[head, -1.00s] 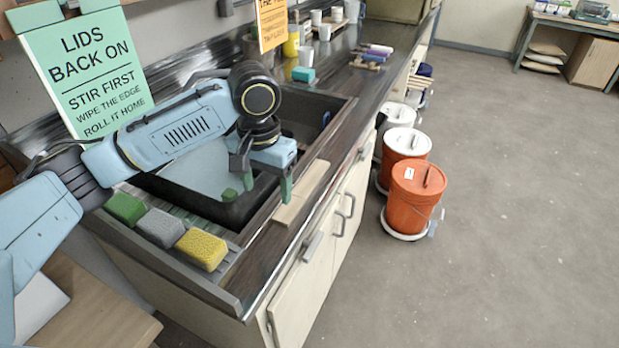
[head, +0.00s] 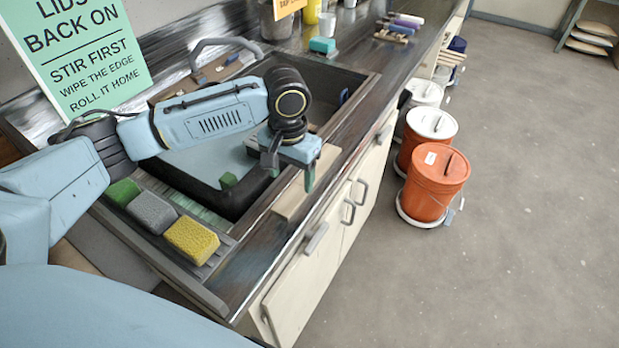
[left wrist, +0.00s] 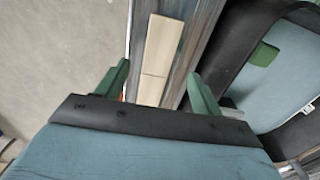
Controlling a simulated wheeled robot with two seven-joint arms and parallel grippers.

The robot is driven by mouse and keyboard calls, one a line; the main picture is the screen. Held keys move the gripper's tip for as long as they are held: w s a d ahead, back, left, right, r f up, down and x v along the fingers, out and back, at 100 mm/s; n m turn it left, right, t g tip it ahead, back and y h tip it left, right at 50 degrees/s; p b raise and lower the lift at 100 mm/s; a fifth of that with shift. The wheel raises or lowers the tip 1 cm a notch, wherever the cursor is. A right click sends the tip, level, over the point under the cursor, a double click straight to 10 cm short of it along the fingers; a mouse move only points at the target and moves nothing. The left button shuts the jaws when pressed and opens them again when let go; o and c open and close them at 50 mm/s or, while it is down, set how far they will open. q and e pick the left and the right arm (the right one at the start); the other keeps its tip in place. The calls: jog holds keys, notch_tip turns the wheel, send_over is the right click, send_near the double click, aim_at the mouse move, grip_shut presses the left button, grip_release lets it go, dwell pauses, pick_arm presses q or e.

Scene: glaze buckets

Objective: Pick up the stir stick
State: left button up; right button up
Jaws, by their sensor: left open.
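A pale flat wooden strip (head: 299,194) lies on the counter's front edge beside the sink; I cannot tell for sure that it is the stir stick. In the left wrist view the strip (left wrist: 161,48) shows a thin line across it, between the fingers. My left gripper (head: 288,172) is open and empty, with green fingertips pointing down, above the counter between sink and strip. The left wrist view shows both fingers apart (left wrist: 158,74), and nothing held. My right gripper is not seen.
A dark sink (head: 237,203) lies behind the strip, with a green block (head: 228,180) in it. Green, grey and yellow sponges (head: 192,240) sit at its near end. Orange lidded buckets (head: 431,190) stand on the floor to the right, with open floor beyond.

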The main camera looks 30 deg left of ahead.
aim_at(292, 197)
pick_arm(q)
jog(key=f, duration=0.5)
jog(key=shift+s+f+b, duration=0.1)
jog(key=shift+s+b, duration=0.2)
jog(key=shift+s, duration=0.05)
jog(key=c, duration=1.3)
